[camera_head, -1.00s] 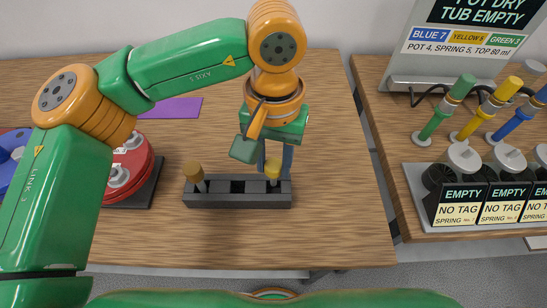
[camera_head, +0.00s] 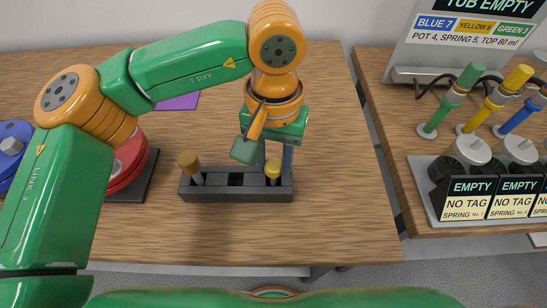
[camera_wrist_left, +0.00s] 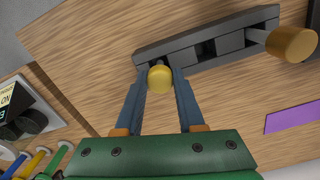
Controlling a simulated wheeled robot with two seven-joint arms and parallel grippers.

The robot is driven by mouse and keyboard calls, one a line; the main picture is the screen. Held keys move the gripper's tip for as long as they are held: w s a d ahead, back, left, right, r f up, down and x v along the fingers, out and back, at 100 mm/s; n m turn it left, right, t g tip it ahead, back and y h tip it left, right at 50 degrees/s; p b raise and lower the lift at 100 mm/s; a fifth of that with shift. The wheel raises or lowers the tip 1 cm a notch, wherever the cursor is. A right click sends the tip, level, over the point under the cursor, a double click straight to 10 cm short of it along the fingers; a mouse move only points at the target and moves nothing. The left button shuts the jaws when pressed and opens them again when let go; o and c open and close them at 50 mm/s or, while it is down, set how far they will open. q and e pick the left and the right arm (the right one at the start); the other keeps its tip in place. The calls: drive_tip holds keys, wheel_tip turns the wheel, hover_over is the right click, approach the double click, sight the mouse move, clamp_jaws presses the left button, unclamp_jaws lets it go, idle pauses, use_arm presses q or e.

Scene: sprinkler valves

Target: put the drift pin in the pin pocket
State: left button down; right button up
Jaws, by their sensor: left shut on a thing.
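The drift pin, seen as a yellow-headed pin (camera_head: 272,168), is at the right end of the dark grey rack (camera_head: 235,195) on the wooden table. My left gripper (camera_head: 274,170) points down there and is shut on it. In the left wrist view the yellow head (camera_wrist_left: 160,78) sits between the two blue-grey fingers, at the end of the rack (camera_wrist_left: 183,55). The pin's shaft is hidden under its head, so I cannot tell how deep it sits in the end pocket. Open dark pockets show along the rack's middle. My right gripper is not in view.
A brown-headed tool (camera_head: 188,160) stands in the rack's left end. Red discs (camera_head: 128,165), a blue disc (camera_head: 14,142) and a purple sheet (camera_head: 180,101) lie to the left. The right table holds a sign (camera_head: 452,40), coloured tools and tagged tubs. The front table is clear.

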use_arm(q)
drive_tip(key=shift+f+b, duration=0.5)
drive_tip(key=shift+f, duration=0.15)
drive_tip(key=shift+c, duration=2.2)
unclamp_jaws()
drive_tip(key=shift+r, duration=0.1)
drive_tip(key=shift+r+p, duration=3.8)
drive_tip(key=shift+r, duration=0.7)
